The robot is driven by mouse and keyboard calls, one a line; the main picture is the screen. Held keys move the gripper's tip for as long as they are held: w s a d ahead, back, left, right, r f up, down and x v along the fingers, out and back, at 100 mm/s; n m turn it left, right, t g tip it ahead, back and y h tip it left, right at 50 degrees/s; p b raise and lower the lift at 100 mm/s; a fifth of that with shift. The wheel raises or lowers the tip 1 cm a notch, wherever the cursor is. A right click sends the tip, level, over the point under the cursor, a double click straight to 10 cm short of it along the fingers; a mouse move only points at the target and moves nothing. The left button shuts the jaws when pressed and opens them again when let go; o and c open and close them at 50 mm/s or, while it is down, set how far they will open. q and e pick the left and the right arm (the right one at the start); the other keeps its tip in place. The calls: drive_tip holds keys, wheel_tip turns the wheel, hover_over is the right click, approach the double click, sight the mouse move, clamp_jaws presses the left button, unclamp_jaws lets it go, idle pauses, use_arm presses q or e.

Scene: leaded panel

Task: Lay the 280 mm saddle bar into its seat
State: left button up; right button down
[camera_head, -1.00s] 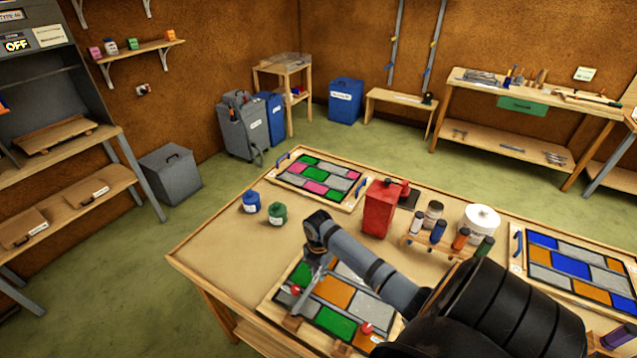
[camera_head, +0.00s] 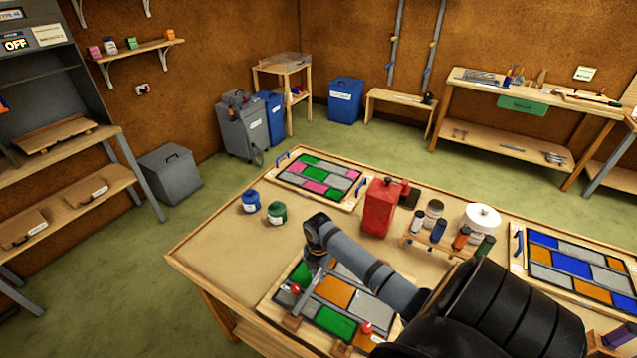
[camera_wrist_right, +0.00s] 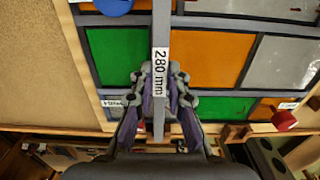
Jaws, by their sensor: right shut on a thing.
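The 280 mm saddle bar (camera_wrist_right: 160,90) is a grey bar with a "280 mm" label, held upright in the right wrist view. My right gripper (camera_wrist_right: 160,88) is shut on it near the label. The bar passes in front of the leaded panel (camera_wrist_right: 211,60), with its green, orange and grey panes. I cannot tell whether the bar touches the panel. In the head view my right gripper (camera_head: 316,270) is over the left part of that panel (camera_head: 336,291), partly hidden by my arm. The bar's seat cannot be made out. My left gripper is not in view.
A red container (camera_head: 379,207) and a rack of bottles (camera_head: 437,245) are to the right. Two other panels lie at the back and right.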

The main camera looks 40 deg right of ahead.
sight(318, 277)
drive_tip(key=shift+f+b, duration=0.35)
drive_tip(key=shift+f, duration=0.15)
drive_tip(key=c, duration=1.3)
unclamp_jaws()
drive_tip(key=shift+o, duration=0.2)
wheel_tip(318, 277, up, 12)
